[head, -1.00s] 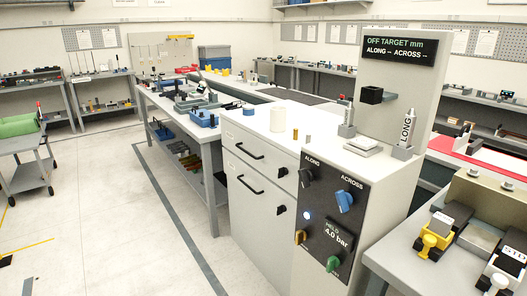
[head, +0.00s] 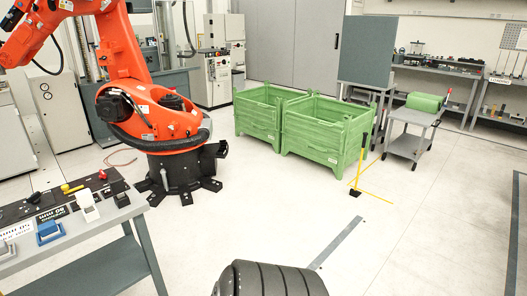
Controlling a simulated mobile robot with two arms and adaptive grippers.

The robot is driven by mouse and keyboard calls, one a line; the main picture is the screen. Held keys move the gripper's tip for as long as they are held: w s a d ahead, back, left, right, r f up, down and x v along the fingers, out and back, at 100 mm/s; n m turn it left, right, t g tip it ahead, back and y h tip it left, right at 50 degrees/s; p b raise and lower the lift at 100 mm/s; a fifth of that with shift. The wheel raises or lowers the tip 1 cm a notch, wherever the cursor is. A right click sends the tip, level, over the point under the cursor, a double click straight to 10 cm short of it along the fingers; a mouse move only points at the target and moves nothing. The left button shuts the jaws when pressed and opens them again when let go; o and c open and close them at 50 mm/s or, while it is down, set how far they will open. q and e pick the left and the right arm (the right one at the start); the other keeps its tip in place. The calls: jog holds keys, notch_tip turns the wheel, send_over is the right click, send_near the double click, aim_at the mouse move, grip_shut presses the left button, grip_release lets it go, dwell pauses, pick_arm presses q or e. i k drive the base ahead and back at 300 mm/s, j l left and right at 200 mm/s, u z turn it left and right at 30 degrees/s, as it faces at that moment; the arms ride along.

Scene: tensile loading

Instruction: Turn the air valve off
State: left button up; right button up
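No part that I can surely name as the air valve shows in the head view. A bench (head: 85,245) at the lower left carries a dark panel with a small yellow lever with a red end (head: 72,188) and a red knob (head: 103,174). A white switch-like part (head: 87,205) and a blue part (head: 49,231) sit near its front edge. The labels there are upside down and too small to read surely. Neither of my grippers is in view.
A big orange robot arm (head: 130,50) stands on a black base behind the bench. Two green crates (head: 325,130) and a grey trolley (head: 412,140) stand farther back. A yellow-and-black post (head: 359,170) stands in front. Mid-right floor is open.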

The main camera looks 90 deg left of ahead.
aim_at(103, 176)
jog(key=u, duration=4)
jog(key=i+l+z, duration=0.1)
jog(key=i+l, duration=0.3)
jog(key=i+l+z, duration=0.15)
jog(key=i+l, duration=0.2)
jog(key=i, duration=0.2)
